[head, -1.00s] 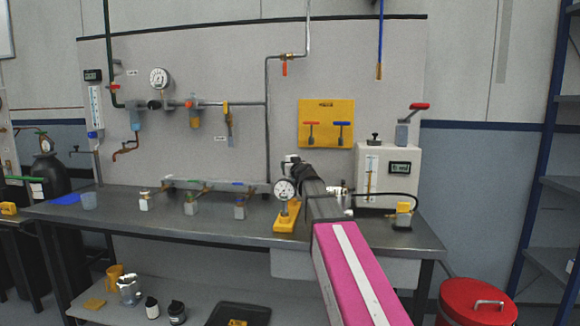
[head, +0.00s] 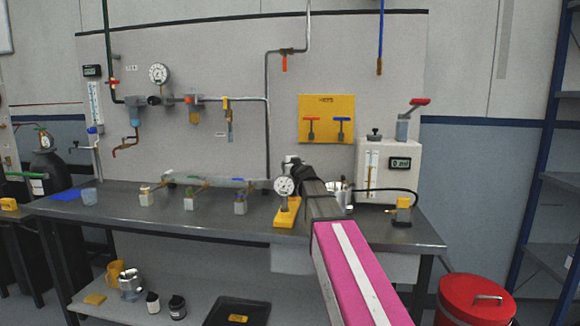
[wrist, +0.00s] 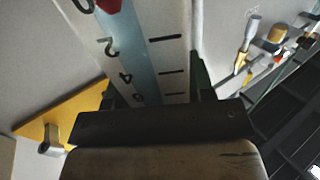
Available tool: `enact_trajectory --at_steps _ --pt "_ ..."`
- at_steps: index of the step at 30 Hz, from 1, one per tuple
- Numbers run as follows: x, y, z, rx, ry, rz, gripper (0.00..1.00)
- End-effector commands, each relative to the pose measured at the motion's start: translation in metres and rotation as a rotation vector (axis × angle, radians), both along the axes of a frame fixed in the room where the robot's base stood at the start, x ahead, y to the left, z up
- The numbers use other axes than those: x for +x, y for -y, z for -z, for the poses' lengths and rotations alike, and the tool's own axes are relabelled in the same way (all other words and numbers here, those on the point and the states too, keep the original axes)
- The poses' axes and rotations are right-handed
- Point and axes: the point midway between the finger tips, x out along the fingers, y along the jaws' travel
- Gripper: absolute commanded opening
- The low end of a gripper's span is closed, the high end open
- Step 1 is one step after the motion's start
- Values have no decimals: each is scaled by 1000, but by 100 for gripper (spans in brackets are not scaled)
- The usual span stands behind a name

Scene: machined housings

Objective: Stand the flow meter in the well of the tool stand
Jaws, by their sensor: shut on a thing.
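My gripper (wrist: 153,88) is shut on the flow meter (wrist: 155,45). In the wrist view the flow meter is a pale plate with a blue strip, black numbers and scale lines, and a red part at the top edge. Its ends are out of that view.
A dial gauge (head: 284,186) on a yellow base (head: 287,214) stands close left of my arm. A white box with a scale and display (head: 400,184) stands at right. A yellow tool board (head: 326,104) hangs behind. The bench (head: 110,215) front left is mostly clear.

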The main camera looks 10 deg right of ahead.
Motion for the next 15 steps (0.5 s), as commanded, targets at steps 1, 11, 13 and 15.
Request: enact_trajectory --at_steps 1,11,13,15 --pt "0 0 1 0 0 0 21" --pt "0 0 8 0 0 0 21" --pt "0 0 8 -1 0 0 62" --pt "0 0 8 -1 0 0 78"
